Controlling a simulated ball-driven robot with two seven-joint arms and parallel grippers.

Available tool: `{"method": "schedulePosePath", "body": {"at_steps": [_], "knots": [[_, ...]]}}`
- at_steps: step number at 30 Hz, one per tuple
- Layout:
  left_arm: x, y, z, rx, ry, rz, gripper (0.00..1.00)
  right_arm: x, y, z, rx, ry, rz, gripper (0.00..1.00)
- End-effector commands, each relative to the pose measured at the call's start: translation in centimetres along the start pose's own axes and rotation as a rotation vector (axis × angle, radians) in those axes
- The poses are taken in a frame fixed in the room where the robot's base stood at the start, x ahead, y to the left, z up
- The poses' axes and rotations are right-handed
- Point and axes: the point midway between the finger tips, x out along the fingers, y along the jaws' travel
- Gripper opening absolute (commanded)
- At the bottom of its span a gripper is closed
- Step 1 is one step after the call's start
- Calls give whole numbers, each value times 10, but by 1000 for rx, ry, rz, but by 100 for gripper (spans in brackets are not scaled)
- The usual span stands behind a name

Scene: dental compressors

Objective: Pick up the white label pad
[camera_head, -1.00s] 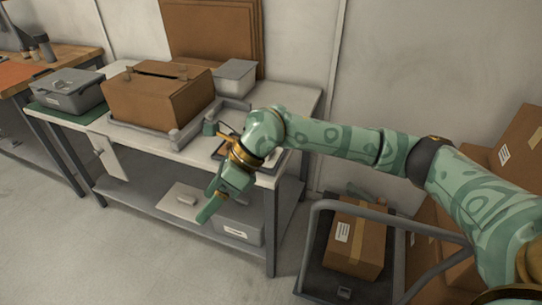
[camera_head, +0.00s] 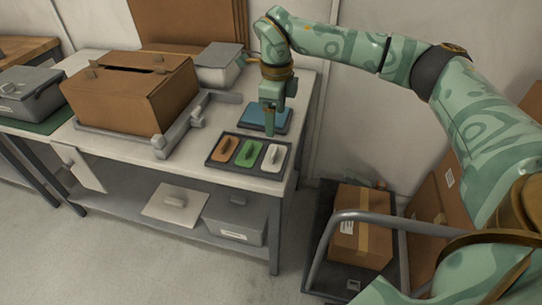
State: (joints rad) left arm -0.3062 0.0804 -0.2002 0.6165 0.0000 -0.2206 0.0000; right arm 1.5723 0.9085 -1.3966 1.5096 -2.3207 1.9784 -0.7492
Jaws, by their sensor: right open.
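The white label pad (camera_head: 273,158) lies in the right-hand slot of a dark tray (camera_head: 217,164) near the front right corner of the workbench. A green pad (camera_head: 249,153) and an orange pad (camera_head: 225,148) lie to its left in the same tray. My right gripper (camera_head: 276,115) points down and is open. It is empty and shows just behind the white pad, in front of a blue pad (camera_head: 254,118). The pad's top is in clear view. My left gripper is not in view.
A brown carton (camera_head: 135,95) sits in a grey metal frame (camera_head: 165,146) left of the tray. A grey lidded box (camera_head: 220,65) stands behind. A cart (camera_head: 331,215) with cartons is right of the bench. The lower shelf holds a grey bin (camera_head: 236,217).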

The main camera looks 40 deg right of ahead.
Motion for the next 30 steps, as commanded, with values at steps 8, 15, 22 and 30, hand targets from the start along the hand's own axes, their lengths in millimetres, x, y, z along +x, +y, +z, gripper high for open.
{"method": "schedulePosePath", "body": {"at_steps": [8,15,22,30], "knots": [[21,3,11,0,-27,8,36,58,0,1,-2,1,3,76],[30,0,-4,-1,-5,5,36,75,-1,1,-2,1,3,76],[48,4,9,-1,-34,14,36,114,-2,1,-2,2,4,76],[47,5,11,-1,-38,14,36,112,-3,1,-1,-3,0,71]]}}
